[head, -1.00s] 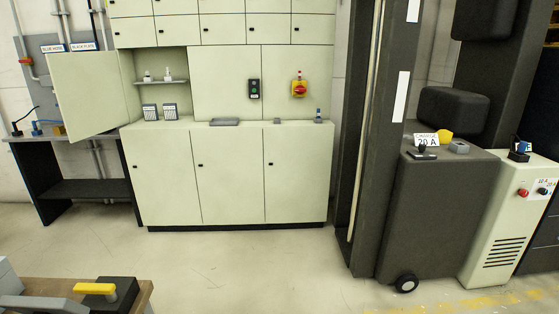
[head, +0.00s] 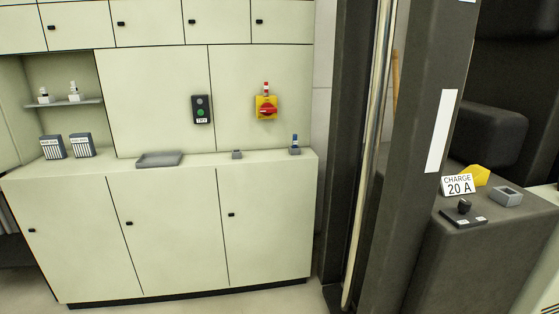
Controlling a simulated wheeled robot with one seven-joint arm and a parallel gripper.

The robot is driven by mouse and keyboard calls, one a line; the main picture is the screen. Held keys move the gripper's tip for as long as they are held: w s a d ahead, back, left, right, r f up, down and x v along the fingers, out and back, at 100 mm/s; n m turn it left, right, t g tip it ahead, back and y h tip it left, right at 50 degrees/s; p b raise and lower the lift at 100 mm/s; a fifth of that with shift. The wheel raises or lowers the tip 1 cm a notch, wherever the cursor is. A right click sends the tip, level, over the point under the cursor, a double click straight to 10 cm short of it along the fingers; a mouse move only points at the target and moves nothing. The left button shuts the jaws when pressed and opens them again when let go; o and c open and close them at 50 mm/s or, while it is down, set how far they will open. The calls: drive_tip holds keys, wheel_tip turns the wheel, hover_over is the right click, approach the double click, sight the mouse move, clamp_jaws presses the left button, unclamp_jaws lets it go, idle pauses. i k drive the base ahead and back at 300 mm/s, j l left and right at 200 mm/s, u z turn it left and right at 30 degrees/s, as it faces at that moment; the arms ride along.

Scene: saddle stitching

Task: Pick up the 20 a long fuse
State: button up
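I cannot make out which thing is the 20 A long fuse; no rating on any small part is legible. Two small pale upright pieces stand on the cabinet's inner shelf, a left one (head: 43,96) and a right one (head: 73,92). A small blue-and-white upright piece (head: 295,140) stands in a grey block at the right end of the counter. A red-and-white upright piece (head: 266,88) shows at the top of the yellow-and-red switch (head: 266,107). A sign reading "CHARGE 20 A" (head: 457,186) stands on the dark machine. My gripper is not in view.
The pale counter (head: 200,154) bears two labelled boxes (head: 81,145), a grey tray (head: 159,159) and a small grey block (head: 237,154). A dark mast (head: 400,150) rises right of the cabinet. The machine top holds a yellow piece (head: 477,175) and a grey open box (head: 507,196).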

sight(75, 89)
drive_tip(key=i+l+u, duration=0.1)
drive_tip(key=i+l, duration=0.15)
drive_tip(key=i, duration=0.25)
drive_tip(key=i+l+u, duration=0.1)
drive_tip(key=i+l, duration=0.15)
drive_tip(key=i, duration=0.25)
drive_tip(key=i+l+u, duration=0.1)
drive_tip(key=i+l, duration=0.2)
drive_tip(key=i, duration=0.2)
drive_tip(key=i+j+u, duration=0.1)
drive_tip(key=u, duration=0.35)
drive_tip(key=i+u, duration=0.2)
drive_tip(key=u, duration=0.25)
drive_tip(key=i+l+u, duration=0.2)
drive_tip(key=i, duration=0.3)
drive_tip(key=i+l+u, duration=0.15)
drive_tip(key=i, duration=0.35)
drive_tip(key=i+l+u, duration=0.2)
drive_tip(key=i, duration=0.3)
drive_tip(key=i+l, duration=0.2)
drive_tip(key=i, duration=0.15)
